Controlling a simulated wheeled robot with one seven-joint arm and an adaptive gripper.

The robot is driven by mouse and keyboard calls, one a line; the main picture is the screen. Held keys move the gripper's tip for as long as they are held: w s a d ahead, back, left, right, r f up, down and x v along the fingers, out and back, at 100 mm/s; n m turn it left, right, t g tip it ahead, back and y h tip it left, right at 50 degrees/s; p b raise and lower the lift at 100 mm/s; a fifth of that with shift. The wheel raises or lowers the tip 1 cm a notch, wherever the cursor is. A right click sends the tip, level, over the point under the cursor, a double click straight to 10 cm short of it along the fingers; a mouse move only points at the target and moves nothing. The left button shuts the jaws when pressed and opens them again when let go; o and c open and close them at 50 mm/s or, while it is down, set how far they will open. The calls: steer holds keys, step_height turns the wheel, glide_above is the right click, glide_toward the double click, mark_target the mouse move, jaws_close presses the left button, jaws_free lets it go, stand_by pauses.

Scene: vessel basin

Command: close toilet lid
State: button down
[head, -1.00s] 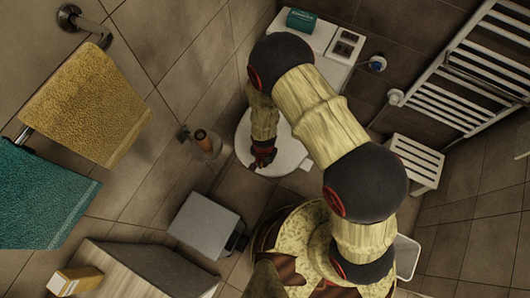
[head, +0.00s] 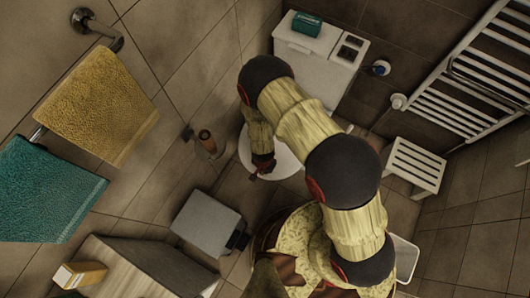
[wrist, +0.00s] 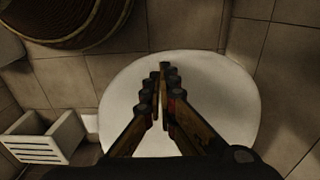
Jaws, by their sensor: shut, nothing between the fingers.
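The toilet lid (head: 288,160) is a smooth white rounded surface in front of the white cistern (head: 312,72). It looks flat and lowered, with no bowl opening showing; my arm hides part of it in the head view. The lid also fills the middle of the wrist view (wrist: 205,75). My gripper (head: 254,178) is over the lid's front left part in the head view. In the wrist view my gripper (wrist: 163,72) has its fingers together, empty, in front of the white surface. I cannot tell whether the fingertips touch it.
A toilet brush holder (head: 212,146) stands by the wall left of the toilet. A grey bin (head: 206,222) stands on the floor in front. A white slatted stool (head: 415,166) is on the right, below the towel radiator (head: 475,75). Towels (head: 95,105) hang at left.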

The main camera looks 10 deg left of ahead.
mark_target(265, 176)
steer(key=shift+s+f+t+p, duration=0.2)
steer(key=shift+f+t+p, duration=0.35)
steer(key=shift+f, duration=1.2)
steer(key=shift+s+f, duration=0.2)
steer(key=shift+f, duration=0.1)
